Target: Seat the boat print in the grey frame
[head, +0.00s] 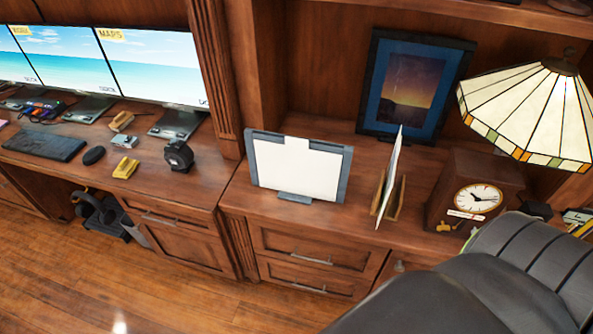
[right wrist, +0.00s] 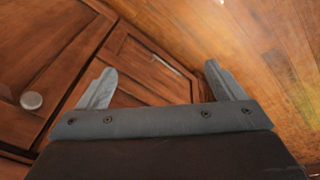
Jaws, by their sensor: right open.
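The grey frame (head: 347,172) stands upright on the low cabinet top, on a small grey foot. No boat picture shows, so I cannot confirm that this is the boat print. My right gripper (right wrist: 159,88) is open and empty in the right wrist view, over cabinet doors and floor. My left gripper is out of view.
A dark-framed lightning picture (head: 408,88) leans at the back. A clock (head: 477,197) and a stained-glass lamp (head: 530,110) stand right of the holder. A desk with monitors (head: 150,65) and a tape dispenser (head: 178,155) is at left. Cabinet top between frame and holder is clear.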

